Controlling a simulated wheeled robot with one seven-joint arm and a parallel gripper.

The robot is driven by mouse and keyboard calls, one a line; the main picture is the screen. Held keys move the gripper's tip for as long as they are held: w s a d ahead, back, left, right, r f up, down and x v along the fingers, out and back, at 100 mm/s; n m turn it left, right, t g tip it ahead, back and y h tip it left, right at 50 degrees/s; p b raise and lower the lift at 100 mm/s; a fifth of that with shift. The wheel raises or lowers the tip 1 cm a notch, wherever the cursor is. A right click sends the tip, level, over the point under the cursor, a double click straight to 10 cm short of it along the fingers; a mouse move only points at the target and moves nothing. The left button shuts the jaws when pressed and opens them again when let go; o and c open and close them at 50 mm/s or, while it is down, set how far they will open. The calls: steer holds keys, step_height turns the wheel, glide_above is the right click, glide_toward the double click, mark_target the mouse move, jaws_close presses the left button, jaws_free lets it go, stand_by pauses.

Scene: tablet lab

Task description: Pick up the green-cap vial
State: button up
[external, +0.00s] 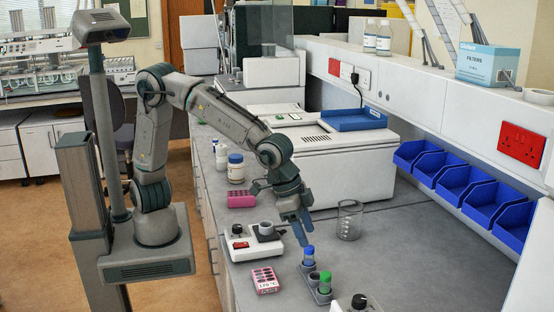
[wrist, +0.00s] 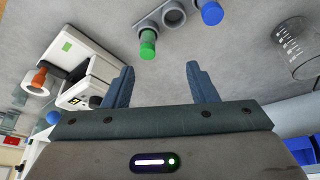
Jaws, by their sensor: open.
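The green-cap vial (external: 325,281) stands upright in a small grey holder (external: 316,292) near the front of the bench. Its green cap (wrist: 148,38) shows in the wrist view, just beyond and between my fingertips. A blue-cap vial (external: 308,258) stands in the same holder, with an empty round socket (wrist: 173,16) between the two vials. My gripper (external: 303,232) is above the bench, behind the holder and higher than the caps. In the wrist view my gripper (wrist: 160,72) has its fingers apart with nothing between them.
A glass beaker (external: 348,221) stands behind and right of the holder. A white mixer-like device (external: 247,243) and a pink rack (external: 265,281) are to the left.

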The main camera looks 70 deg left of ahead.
mark_target(323, 273)
steer(key=shift+m, duration=0.3)
steer(key=d+f, duration=0.1)
steer(key=f, duration=0.1)
steer(key=w+d+f, duration=0.1)
steer(key=d+f, duration=0.1)
steer(key=f, duration=0.1)
steer(key=w+d+f+p, duration=0.1)
steer(key=f, duration=0.1)
steer(key=shift+d+f, duration=0.3)
steer(key=shift+d, duration=0.05)
steer(key=shift+w+p+x, duration=0.2)
steer(key=shift+p+x, duration=0.5)
steer(key=shift+x, duration=2)
steer(key=shift+a, duration=0.15)
steer(key=c, duration=1.1)
